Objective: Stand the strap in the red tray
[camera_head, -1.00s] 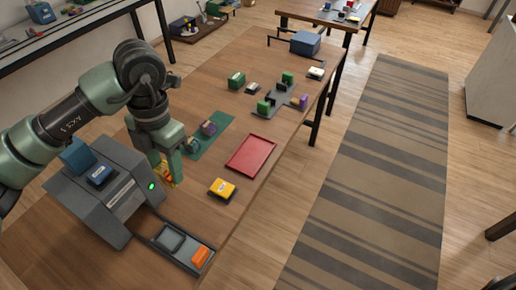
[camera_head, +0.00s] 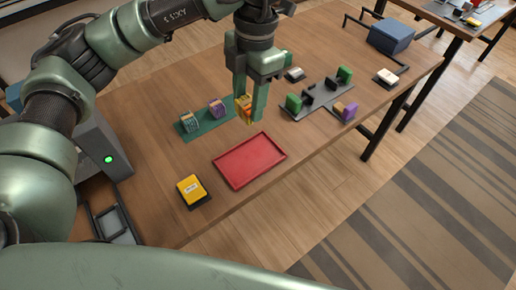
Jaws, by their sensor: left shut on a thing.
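My left gripper (camera_head: 249,106) is shut on an orange and yellow strap bundle (camera_head: 242,107). The bundle is upright between the fingers, which hide part of it. It is just beyond the far edge of the red tray (camera_head: 250,162) in the picture, and seems to be above the table. The red tray is a shallow, empty rectangle lying flat on the wooden table. My right gripper is not in view.
A yellow block on a black base (camera_head: 192,190) sits in front-left. A grey rack (camera_head: 318,105) with several pieces and a blue box (camera_head: 391,36) are at the right. The table edge (camera_head: 300,168) is near the tray.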

